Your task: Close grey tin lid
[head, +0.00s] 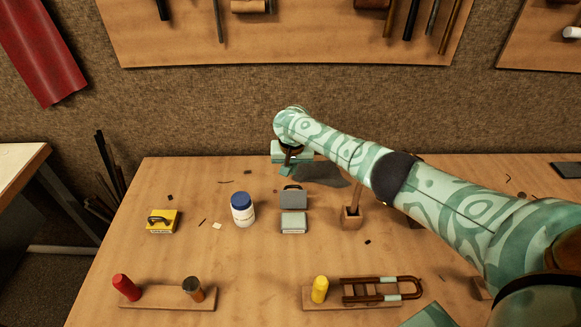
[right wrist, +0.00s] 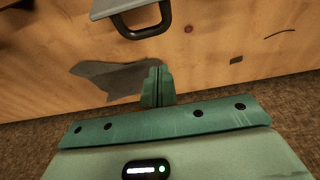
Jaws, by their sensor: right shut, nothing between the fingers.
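The grey tin (head: 293,223) stands on the workbench near the middle, a pale box. Its darker grey lid (head: 293,200) is open, raised at the back of the box, with a dark handle (head: 292,187) on its far edge. In the right wrist view the lid (right wrist: 108,7) shows at the top edge, with its black loop handle (right wrist: 146,32). My right gripper (head: 286,171) is behind the tin near the bench's back edge, apart from the lid. Its fingers are shut together and empty, as the right wrist view (right wrist: 157,86) shows. My left gripper is out of view.
A white jar with a blue cap (head: 242,210) and a yellow box (head: 162,222) stand left of the tin. A wooden holder (head: 351,218) stands to its right, under my right arm. Two wooden racks (head: 165,298) (head: 334,300) lie at the front.

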